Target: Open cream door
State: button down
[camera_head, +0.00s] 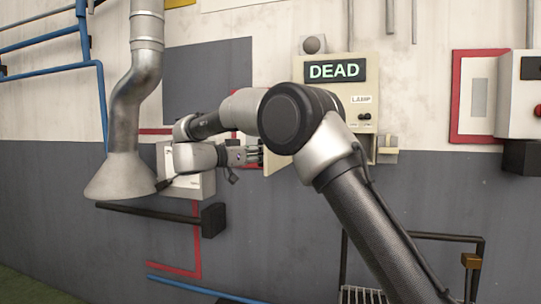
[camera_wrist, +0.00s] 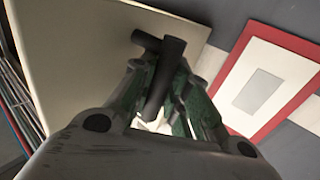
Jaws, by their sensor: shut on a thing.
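The cream door (camera_wrist: 85,45) fills the upper left of the wrist view as a flat pale panel, tilted in the picture. A dark bar handle (camera_wrist: 166,72) stands out from it. My gripper (camera_wrist: 160,88) is shut on this handle, with a finger on each side. In the head view my gripper (camera_head: 257,155) is at the left side of the cream box (camera_head: 384,77), beside a small pale piece of the door (camera_head: 273,162). My arm hides most of the door there, so I cannot tell how far it stands open.
The box carries a DEAD display (camera_head: 335,71) and a LAMP label. A grey duct (camera_head: 128,135) hangs at the left. A white box (camera_head: 192,184) is behind my wrist. A red-framed panel (camera_head: 479,97) and another control box (camera_head: 520,95) are at the right.

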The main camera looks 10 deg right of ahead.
jog(key=shift+w+a+m+g+h, duration=0.6)
jog(key=shift+w+a+m+g, duration=0.4)
jog(key=shift+w+a+g, duration=0.45)
jog(key=shift+s+d, duration=0.1)
jog(key=shift+d, duration=0.05)
jog(key=c, duration=1.4)
grip_release()
jog(key=shift+o, duration=0.2)
jog(key=v, duration=1.2)
